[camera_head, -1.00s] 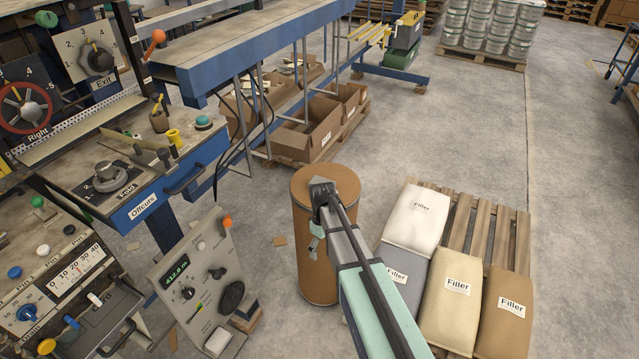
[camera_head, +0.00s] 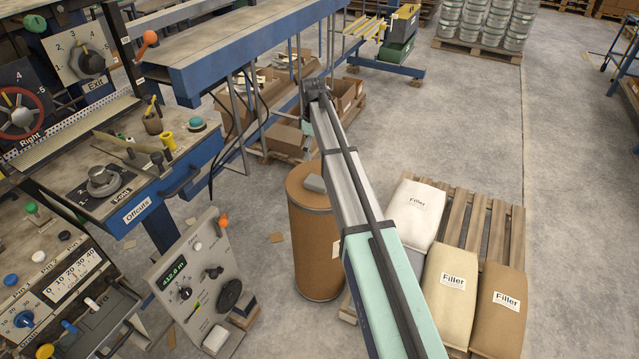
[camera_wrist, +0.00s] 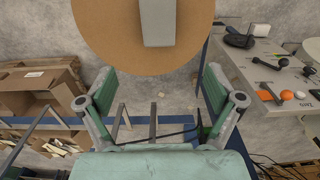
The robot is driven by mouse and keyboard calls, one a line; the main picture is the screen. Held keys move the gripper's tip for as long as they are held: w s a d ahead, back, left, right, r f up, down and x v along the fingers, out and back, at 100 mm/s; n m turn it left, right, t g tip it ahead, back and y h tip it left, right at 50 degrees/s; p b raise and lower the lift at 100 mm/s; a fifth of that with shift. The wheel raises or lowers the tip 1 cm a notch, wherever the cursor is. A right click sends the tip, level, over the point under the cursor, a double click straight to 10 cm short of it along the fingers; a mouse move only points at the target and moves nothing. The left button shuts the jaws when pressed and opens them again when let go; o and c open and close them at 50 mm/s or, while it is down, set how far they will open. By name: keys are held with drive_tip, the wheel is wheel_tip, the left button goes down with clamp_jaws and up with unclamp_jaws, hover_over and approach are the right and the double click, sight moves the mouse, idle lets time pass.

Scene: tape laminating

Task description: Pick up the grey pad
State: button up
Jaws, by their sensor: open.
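The grey pad (camera_head: 315,183) lies flat on top of the brown drum (camera_head: 319,240), near the right side of its lid in the head view. It also shows at the top of the wrist view (camera_wrist: 158,24), partly cut off by the frame edge. My gripper (camera_wrist: 160,80) is open and empty, its two fingers spread wide. In the wrist view the pad lies beyond the fingertips, apart from them. In the head view my arm reaches past the drum's right side, and its end is above and beyond the drum; the fingers are hard to make out there.
Open cardboard boxes (camera_head: 286,138) on a pallet stand behind the drum. A blue-framed bench (camera_head: 250,50) runs above them. A grey control panel (camera_head: 195,285) stands left of the drum. Filler sacks (camera_head: 452,290) on a pallet lie to the right. Open floor (camera_head: 430,120) is behind the sacks.

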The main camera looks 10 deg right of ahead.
drive_tip(key=p, duration=0.2)
hover_over(315, 180)
wheel_tip(315, 180, down, 10)
drive_tip(key=shift+s+a+r, duration=0.1)
drive_tip(key=shift+r, duration=0.15)
drive_tip(key=shift+f+p, duration=1.45)
drive_tip(key=shift+f, duration=1.2)
drive_tip(key=c, duration=1.3)
drive_tip(key=shift+o, duration=0.2)
drive_tip(key=shift+r, duration=0.1)
